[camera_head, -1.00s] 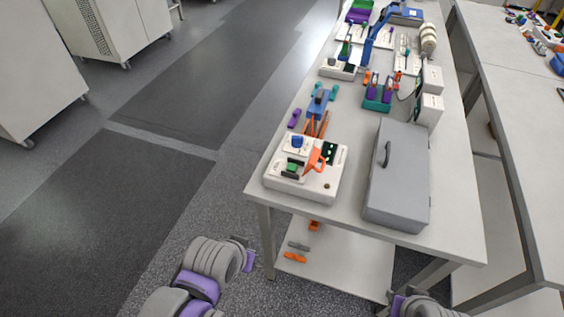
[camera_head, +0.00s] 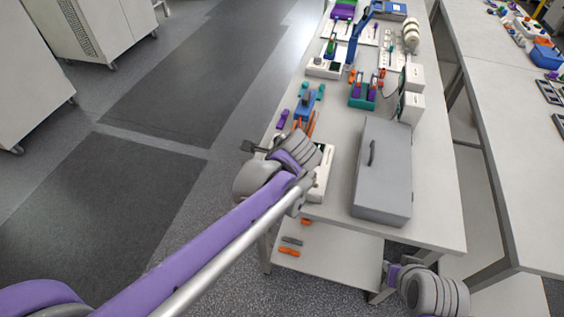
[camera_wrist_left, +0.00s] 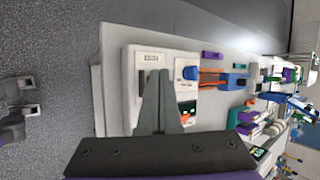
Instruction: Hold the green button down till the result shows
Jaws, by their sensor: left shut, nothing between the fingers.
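The white cycler box (camera_wrist_left: 160,85) fills the middle of the left wrist view, with a blue knob (camera_wrist_left: 190,72) and a red and green part (camera_wrist_left: 186,107) on top. In the head view only a strip of this box (camera_head: 322,177) shows beside my arm. My left gripper (camera_wrist_left: 157,73) is shut and empty, its fingertips over the box top. I cannot tell whether they touch it. I cannot make out the green button, and my fingers cover part of the panel. My right arm's end (camera_head: 395,277) is low at the bench's front; its fingers are not clear.
A grey case (camera_head: 382,180) with a handle stands right of the box. Blue and orange tools (camera_head: 306,107) lie just behind it. Farther back are a green battery holder (camera_head: 362,92) and a blue arm-like stand (camera_head: 355,35). A second bench (camera_head: 510,120) runs along the right.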

